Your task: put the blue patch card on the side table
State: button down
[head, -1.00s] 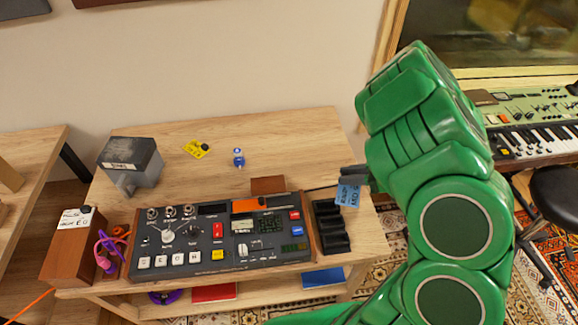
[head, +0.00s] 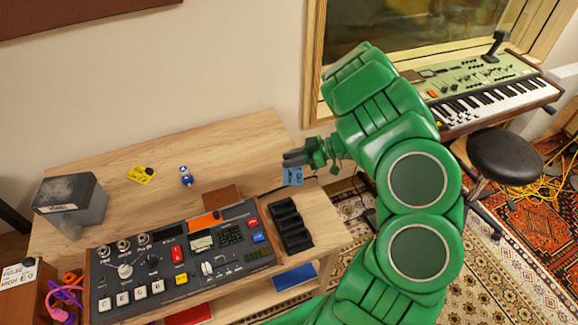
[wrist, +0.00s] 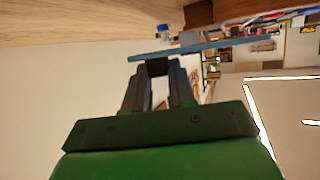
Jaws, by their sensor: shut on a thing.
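The blue patch card (head: 293,176) is held at the tips of my gripper (head: 300,158), near the right end of the wooden table in the head view. My gripper is shut on it. In the wrist view the card (wrist: 190,48) shows nearly edge-on, as a thin blue strip across the fingertips (wrist: 158,70). The card appears to be above the table's right edge; its exact height I cannot tell. I cannot tell which piece of furniture is the side table.
The wooden table (head: 235,150) holds a control console (head: 180,255), a black tray (head: 291,226), a grey box (head: 70,205), a yellow card (head: 141,175) and a small blue item (head: 186,176). A keyboard (head: 485,100) and black stool (head: 505,158) stand at right.

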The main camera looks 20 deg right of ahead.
jog(key=shift+w+d+f, duration=0.2)
jog(key=shift+w+f, duration=0.75)
jog(key=shift+f, duration=0.2)
jog(key=shift+w+d+f, duration=0.2)
jog(key=shift+w+f, duration=0.7)
jog(key=shift+f, duration=0.2)
jog(key=shift+f, duration=0.1)
jog(key=shift+w+f, duration=0.2)
jog(key=shift+f, duration=1.45)
jog(key=c, duration=0.9)
grip_release()
jog(key=shift+f, duration=0.1)
jog(key=shift+c, duration=0.2)
